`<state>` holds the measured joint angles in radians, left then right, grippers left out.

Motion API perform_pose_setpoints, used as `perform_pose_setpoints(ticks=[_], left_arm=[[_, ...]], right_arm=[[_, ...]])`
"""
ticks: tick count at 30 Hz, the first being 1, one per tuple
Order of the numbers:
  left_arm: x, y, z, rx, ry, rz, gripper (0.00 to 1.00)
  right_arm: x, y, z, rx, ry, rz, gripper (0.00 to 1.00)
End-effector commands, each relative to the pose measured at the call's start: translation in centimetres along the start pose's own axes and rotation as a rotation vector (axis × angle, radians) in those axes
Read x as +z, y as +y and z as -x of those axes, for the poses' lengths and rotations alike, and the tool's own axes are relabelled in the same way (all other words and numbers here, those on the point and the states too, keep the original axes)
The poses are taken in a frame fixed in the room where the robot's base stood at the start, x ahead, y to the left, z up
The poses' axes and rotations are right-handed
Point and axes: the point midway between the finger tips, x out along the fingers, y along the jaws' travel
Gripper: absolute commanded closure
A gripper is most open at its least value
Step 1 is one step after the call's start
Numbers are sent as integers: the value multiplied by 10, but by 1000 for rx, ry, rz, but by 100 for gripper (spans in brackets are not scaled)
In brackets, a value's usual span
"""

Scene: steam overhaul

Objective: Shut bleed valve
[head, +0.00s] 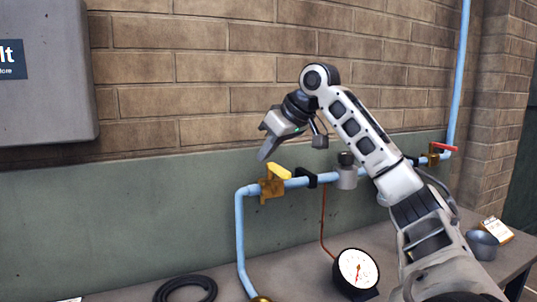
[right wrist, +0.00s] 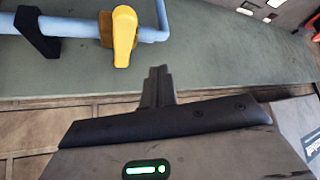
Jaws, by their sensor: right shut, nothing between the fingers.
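A brass valve (head: 271,187) with a yellow lever (head: 280,171) sits on the light blue pipe (head: 318,181), near its left bend. In the right wrist view the yellow lever (right wrist: 124,36) lies across the pipe (right wrist: 75,27). A second brass valve with a red lever (head: 444,147) is farther right on the pipe. No label shows which valve is the bleed valve. My right gripper (head: 264,151) is shut and empty, just above and left of the yellow lever, apart from it. Its closed fingers (right wrist: 157,88) also show in the wrist view. My left gripper is out of view.
A round gauge (head: 356,269) stands on the bench, with a thin red tube (head: 323,225) rising to the pipe. A grey fitting (head: 346,172) is on the pipe. A black coil (head: 186,289), a metal bowl (head: 482,245) and a small box (head: 496,230) lie on the bench. A grey cabinet (head: 45,90) hangs upper left.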

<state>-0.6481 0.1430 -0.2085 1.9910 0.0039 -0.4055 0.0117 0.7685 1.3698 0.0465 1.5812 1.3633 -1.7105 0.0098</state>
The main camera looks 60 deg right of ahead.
Motion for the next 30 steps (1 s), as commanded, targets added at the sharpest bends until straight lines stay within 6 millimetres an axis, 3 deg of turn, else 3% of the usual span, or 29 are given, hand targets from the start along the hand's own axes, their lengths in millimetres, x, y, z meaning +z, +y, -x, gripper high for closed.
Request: perform_pose_setpoints(ticks=[3,10,30], left_arm=[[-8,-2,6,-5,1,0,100],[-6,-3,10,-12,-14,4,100],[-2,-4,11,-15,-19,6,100]], right_arm=[[-9,15,26,0,1,-3,100],[-14,32,49,-2,-1,-1,100],[-14,35,52,-3,-1,1,100]])
